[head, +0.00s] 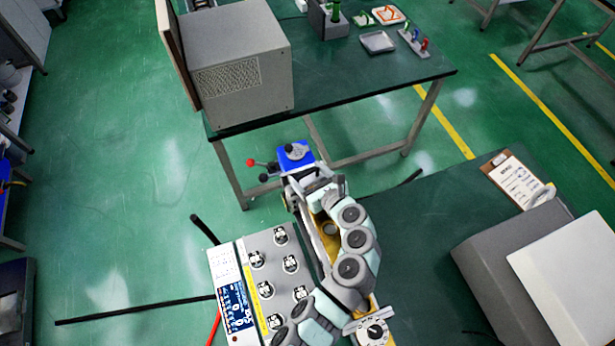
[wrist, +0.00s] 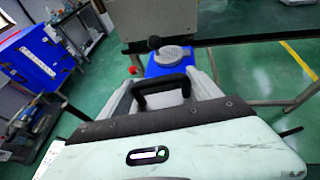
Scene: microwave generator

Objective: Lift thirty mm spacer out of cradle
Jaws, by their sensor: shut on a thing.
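My gripper (head: 297,178) is at the end of my arm, by the near edge of the back table.
A grey panel box (head: 281,239) with several round black-and-white fittings stands at the lower left of my arm. The back table (head: 335,75) carries a large grey box (head: 245,60), a tray (head: 378,42) and a small rack (head: 411,42). A clipboard (head: 516,178) lies at the right.

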